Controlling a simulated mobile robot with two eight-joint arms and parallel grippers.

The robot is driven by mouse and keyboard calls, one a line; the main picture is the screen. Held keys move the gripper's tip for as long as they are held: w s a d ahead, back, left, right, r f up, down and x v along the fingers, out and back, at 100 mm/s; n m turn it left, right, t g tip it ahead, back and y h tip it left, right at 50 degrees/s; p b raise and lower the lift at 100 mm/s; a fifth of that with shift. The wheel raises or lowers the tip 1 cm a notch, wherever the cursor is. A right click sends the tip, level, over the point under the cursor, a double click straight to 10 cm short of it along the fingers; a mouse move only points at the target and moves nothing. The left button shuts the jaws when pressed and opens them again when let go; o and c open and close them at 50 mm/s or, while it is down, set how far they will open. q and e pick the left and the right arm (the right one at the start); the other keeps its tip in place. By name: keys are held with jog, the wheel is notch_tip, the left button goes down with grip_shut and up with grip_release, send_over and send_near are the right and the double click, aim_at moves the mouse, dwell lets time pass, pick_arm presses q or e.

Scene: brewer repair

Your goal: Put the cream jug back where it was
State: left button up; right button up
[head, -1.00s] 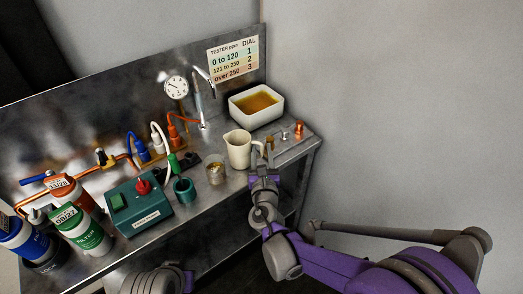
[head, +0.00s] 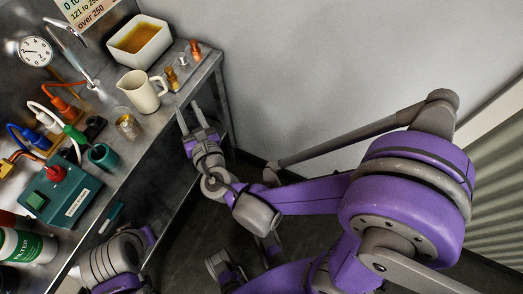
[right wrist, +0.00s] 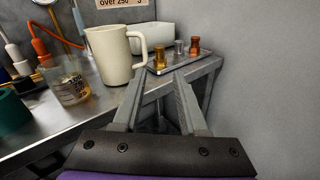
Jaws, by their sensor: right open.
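The cream jug (head: 140,91) stands upright on the steel bench, near its front edge, with its handle toward the right. It also shows in the right wrist view (right wrist: 110,57), ahead and left of the fingers. My right gripper (head: 191,117) is open and empty, just off the bench's front edge and apart from the jug. Its two fingers show spread in the right wrist view (right wrist: 158,95). My left arm comes in at the lower left of the head view, and its fingertips cannot be made out clearly.
A white basin of amber liquid (head: 140,42) stands behind the jug. Small brass and copper fittings (head: 171,77) sit to its right. Free floor lies right of the bench.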

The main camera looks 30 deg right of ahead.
jog(key=s+d+f+m+g+h, duration=0.2)
jog(key=s+d+m+g, duration=0.15)
jog(key=d+m, duration=0.5)
jog(key=s+d+f+m+g+h, duration=0.35)
jog(key=d+m, duration=0.35)
jog(key=m, duration=0.3)
jog(key=s+f+m+g+y, duration=0.2)
jog(key=s+m+g+y, duration=0.1)
jog(key=s+m, duration=0.3)
jog(key=s+a+f+m+g+y, duration=0.1)
jog(key=s+m+g+y, duration=0.1)
jog(key=s+m, duration=0.5)
jog(key=m+y, duration=0.1)
jog(key=m, duration=0.1)
jog(key=shift+s+a+f+m+g, duration=0.15)
jog(key=shift+a+f+m+g, duration=0.05)
jog(key=shift+f+m+g, duration=0.2)
